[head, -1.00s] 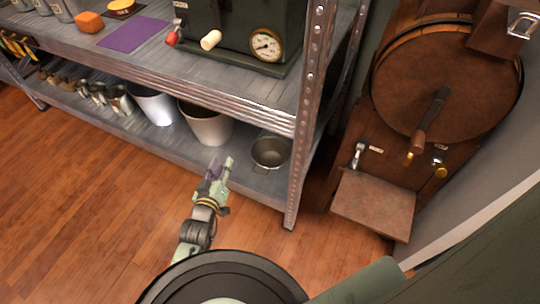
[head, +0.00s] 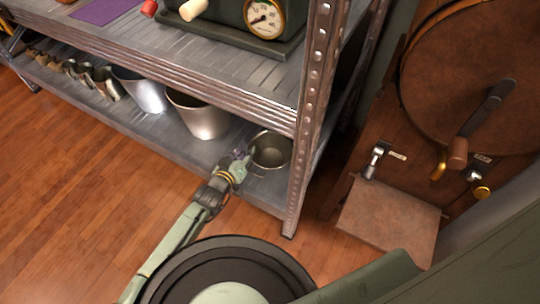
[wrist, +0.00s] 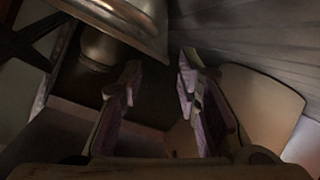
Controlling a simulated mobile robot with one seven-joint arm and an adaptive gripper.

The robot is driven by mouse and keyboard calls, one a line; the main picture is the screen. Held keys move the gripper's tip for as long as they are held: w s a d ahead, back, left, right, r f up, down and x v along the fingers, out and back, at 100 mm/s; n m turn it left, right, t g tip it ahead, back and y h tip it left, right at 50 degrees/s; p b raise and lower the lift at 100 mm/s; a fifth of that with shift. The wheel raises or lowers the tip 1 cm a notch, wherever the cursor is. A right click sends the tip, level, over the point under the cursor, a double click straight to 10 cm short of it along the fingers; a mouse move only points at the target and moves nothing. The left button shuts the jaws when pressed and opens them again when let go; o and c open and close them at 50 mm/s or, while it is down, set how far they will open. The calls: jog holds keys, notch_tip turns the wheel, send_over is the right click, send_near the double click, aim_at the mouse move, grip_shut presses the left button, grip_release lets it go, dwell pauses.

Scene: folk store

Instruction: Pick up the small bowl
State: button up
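The small bowl (head: 270,153) is a dark grey metal vessel, upright on the lower shelf near the right-hand post. My gripper (head: 240,160) is at its left side, close to its rim; I cannot tell whether they touch. In the wrist view the two fingers (wrist: 160,78) stand apart with nothing seen between them, so the gripper is open. A curved metal piece shows at the top left of the wrist view; I cannot tell which vessel it is.
A larger metal bucket (head: 198,113) and a pale bucket (head: 142,92) stand left of the bowl on the lower shelf (head: 175,138). The upper shelf (head: 225,88) overhangs them. A perforated post (head: 303,150) rises to the right. The wooden floor (head: 80,190) in front is clear.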

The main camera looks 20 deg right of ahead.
aim_at(253, 141)
jog(key=shift+x, duration=2.75)
jog(key=shift+w, duration=0.1)
jog(key=shift+c, duration=0.4)
grip_shut()
jog(key=shift+r, duration=0.1)
